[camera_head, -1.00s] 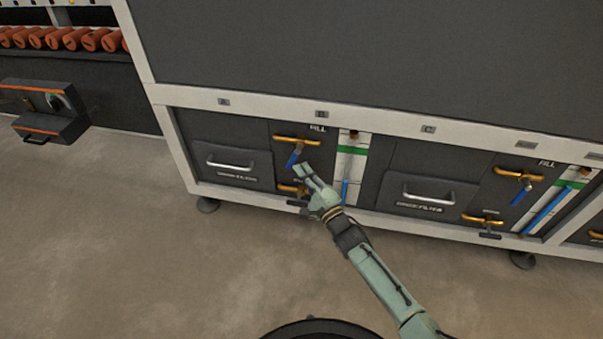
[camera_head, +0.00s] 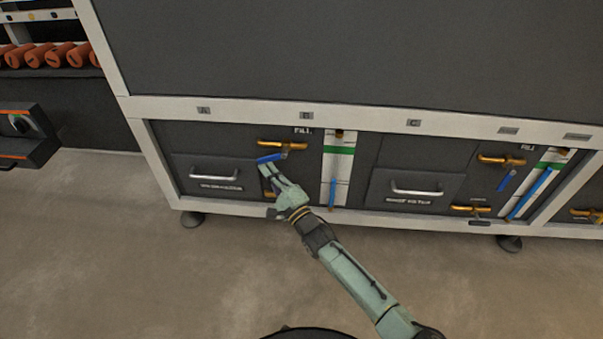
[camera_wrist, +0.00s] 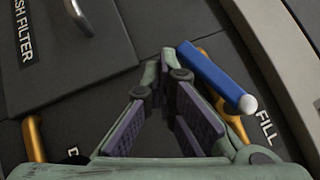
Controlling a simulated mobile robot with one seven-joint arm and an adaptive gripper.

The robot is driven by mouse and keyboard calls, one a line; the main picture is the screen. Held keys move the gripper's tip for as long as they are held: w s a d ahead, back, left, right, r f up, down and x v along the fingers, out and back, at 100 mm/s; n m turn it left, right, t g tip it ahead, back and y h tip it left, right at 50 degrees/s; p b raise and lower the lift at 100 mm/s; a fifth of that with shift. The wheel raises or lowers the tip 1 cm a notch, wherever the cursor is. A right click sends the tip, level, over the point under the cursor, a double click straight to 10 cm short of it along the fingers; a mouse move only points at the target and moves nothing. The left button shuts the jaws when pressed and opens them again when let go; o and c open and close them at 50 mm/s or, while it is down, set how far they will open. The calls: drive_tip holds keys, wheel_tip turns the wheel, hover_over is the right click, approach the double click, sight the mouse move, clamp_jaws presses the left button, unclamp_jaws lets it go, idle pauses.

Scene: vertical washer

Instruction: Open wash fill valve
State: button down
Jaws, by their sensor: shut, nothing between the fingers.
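The wash fill valve is a brass pipe (camera_head: 282,144) with a blue lever (camera_head: 271,157), under a FILL label on the left part of the machine. Part of the brass pipe behind the lever is hidden by the fingers.
A filter drawer with a metal handle (camera_head: 214,176) is left of the valve. A lower brass valve is partly hidden behind my gripper. A gauge panel (camera_head: 338,170) with a green band stands to the right. A second blue-levered valve (camera_head: 507,180) is further right. The floor in front is clear.

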drive_tip(key=shift+a+r, duration=0.8)
idle(1.4)
